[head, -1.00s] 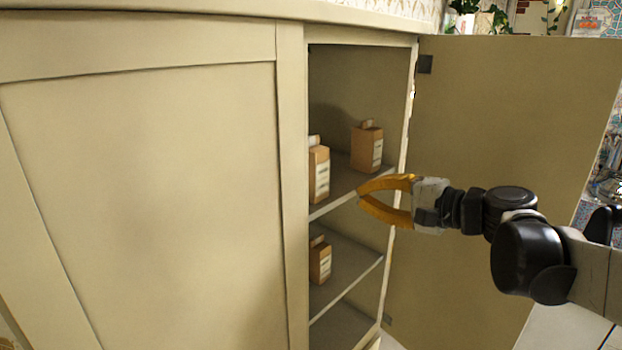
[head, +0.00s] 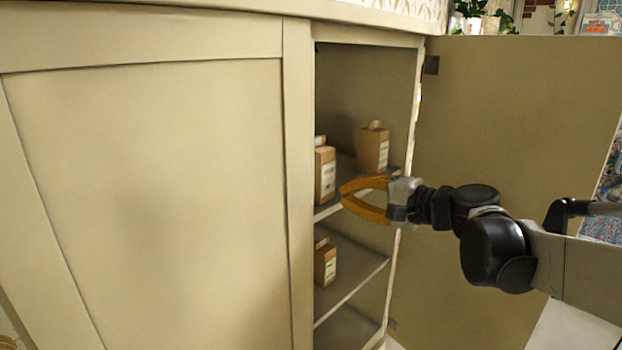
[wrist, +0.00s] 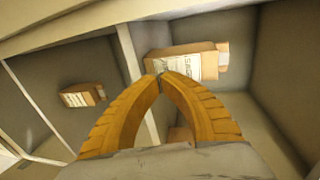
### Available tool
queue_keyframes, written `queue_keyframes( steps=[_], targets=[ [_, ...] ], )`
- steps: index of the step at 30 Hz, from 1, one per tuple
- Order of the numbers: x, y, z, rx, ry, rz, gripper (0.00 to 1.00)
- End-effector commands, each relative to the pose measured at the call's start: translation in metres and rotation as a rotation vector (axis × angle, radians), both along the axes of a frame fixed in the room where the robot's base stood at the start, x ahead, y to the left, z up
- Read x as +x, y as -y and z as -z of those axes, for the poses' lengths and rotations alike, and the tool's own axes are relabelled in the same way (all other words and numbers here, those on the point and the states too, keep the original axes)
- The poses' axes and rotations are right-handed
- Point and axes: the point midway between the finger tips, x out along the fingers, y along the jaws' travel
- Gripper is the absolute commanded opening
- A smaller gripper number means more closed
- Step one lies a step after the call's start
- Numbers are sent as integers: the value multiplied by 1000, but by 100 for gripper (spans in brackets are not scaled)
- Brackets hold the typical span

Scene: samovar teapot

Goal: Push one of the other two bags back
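Three small brown paper bags with pale labels stand in the open cabinet. On the upper visible shelf (head: 340,207), one bag (head: 325,175) is at the front left and another bag (head: 373,148) is farther back on the right. The third bag (head: 325,264) is on the shelf below. My yellow gripper (head: 342,194) is at the upper shelf's front edge, right of the front bag. In the wrist view its fingertips (wrist: 160,76) meet with nothing between them. A labelled bag (wrist: 190,64) lies just beyond the tips; contact cannot be told. The lower bag shows too (wrist: 82,96).
The cabinet's closed left door (head: 150,190) and its frame post (head: 298,180) border the opening on the left. The open right door (head: 510,130) stands behind my arm. The upper shelf has bare space between and behind the bags.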

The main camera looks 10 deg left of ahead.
Motion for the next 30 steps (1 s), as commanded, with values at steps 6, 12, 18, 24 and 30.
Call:
queue_keyframes(
  steps=[6,12,18,24,30],
  targets=[
    [8,-11,2,0,0,-1,0],
    [16,-21,1,0,0,-1,0],
    [23,-30,1,1,-1,-1,0],
    [31,-39,1,1,0,-1,0],
    [38,-49,1,0,0,-2,0]
  ],
)
